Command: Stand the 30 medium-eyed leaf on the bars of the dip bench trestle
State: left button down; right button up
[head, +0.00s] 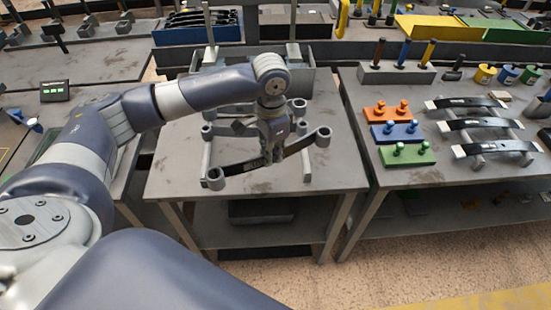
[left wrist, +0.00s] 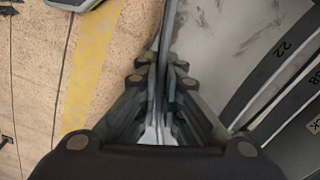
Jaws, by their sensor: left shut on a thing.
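My left gripper (head: 274,140) is over the middle bench and is shut on a dark leaf (head: 240,167) with a pale label and a round grey eye at each end. The leaf runs aslant, its left eye nearer me than its right eye. In the left wrist view the fingers (left wrist: 160,110) close on the thin edge of a grey strip (left wrist: 168,30). Grey trestle parts (head: 306,165) stand under and beside the leaf; I cannot tell whether it touches them. Another eyed piece (head: 232,108) lies behind, partly hidden by my gripper. My right gripper is out of view.
A grey trough (head: 300,82) stands at the back of the middle bench (head: 340,172). The right bench holds orange (head: 388,113), blue and green pegged blocks and several dark leaves (head: 470,123) on a rack. In the left wrist view, leaves marked with numbers (left wrist: 275,60) lie right.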

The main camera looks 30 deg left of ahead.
pick_arm(q)
jog(key=w+a+f+m+p, duration=0.2)
jog(key=w+a+m+p, duration=0.1)
jog(key=a, duration=0.4)
jog(key=shift+a+m+p, duration=0.35)
jog(key=shift+m+p, duration=0.1)
jog(key=shift+m, duration=0.35)
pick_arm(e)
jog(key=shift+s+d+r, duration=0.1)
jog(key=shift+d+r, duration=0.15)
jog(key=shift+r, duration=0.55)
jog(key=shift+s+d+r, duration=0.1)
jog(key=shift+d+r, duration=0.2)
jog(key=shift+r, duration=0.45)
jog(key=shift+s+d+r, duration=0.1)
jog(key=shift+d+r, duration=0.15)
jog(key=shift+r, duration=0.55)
pick_arm(q)
jog(key=shift+f, duration=0.1)
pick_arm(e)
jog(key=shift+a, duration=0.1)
pick_arm(q)
notch_tip(320, 180, down, 5)
jog(key=shift+b, duration=0.4)
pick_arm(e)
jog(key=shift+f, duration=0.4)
pick_arm(q)
jog(key=shift+f, duration=0.45)
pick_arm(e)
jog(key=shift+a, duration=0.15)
